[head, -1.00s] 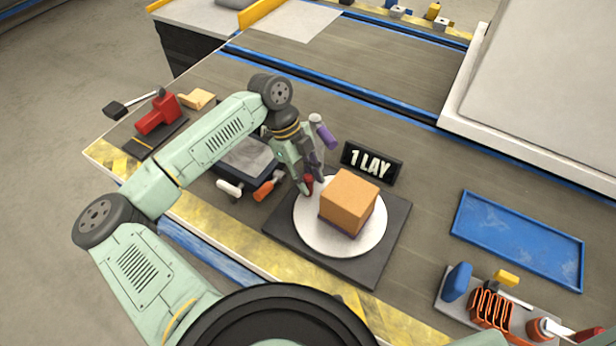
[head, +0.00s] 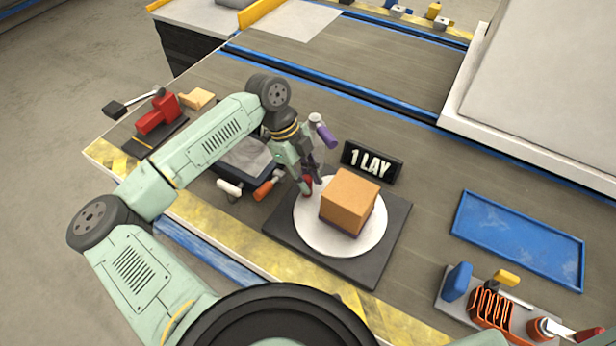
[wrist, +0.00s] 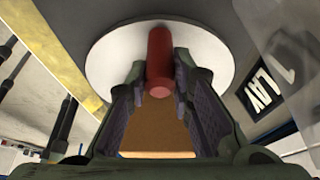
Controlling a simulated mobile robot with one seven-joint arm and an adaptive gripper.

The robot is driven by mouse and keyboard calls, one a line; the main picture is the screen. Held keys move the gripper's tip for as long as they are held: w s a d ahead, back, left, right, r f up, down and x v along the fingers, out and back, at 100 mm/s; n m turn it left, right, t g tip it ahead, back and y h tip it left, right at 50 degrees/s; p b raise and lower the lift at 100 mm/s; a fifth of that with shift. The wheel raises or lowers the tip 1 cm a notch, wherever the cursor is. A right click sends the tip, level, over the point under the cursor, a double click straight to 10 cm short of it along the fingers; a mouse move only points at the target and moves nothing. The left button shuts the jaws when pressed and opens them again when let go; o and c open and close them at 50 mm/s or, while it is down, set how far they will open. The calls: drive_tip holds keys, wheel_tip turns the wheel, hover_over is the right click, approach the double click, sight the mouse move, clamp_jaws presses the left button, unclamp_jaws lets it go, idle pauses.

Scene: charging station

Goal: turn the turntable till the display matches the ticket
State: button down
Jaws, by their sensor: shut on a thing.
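The white round turntable (head: 313,236) sits on a dark square base (head: 382,262). An orange-brown block (head: 350,195) with a purple lower band stands on it. A red upright peg (head: 308,185) is at the turntable's rim, on the left of the block. My gripper (head: 311,182) is shut on this peg. In the wrist view the red peg (wrist: 160,62) lies between the two fingers, over the white disc (wrist: 112,62). A black sign reading "1 LAY" (head: 372,162) stands behind the turntable. No separate ticket can be made out.
A dark tray with grey contents (head: 248,158) and orange and white handles lies left of the base. An empty blue tray (head: 520,240) and a tool holder (head: 495,305) are at the right.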

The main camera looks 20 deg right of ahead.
sight(301, 208)
drive_tip(key=n, duration=0.1)
drive_tip(key=s+a+n+b, duration=0.1)
drive_tip(key=s+a+n+t+b, duration=0.1)
drive_tip(key=shift+s+f+n+h, duration=0.15)
drive_tip(key=shift+f+n+h, duration=0.15)
drive_tip(key=shift+h, duration=0.1)
drive_tip(key=shift+s+a+r+n+t+b, duration=0.15)
drive_tip(key=shift+s+n+t+b, duration=0.05)
drive_tip(key=shift+s+n+b, duration=0.2)
drive_tip(key=shift+s+a+r+n+t+b, duration=0.1)
drive_tip(key=shift+s+r+n+t+b, duration=0.1)
drive_tip(key=shift+s+n+b, duration=0.15)
drive_tip(key=shift+w, duration=0.1)
drive_tip(key=c, duration=1.4)
unclamp_jaws()
drive_tip(key=v, duration=1.2)
drive_tip(key=shift+a+f, duration=0.1)
drive_tip(key=shift+a, duration=0.05)
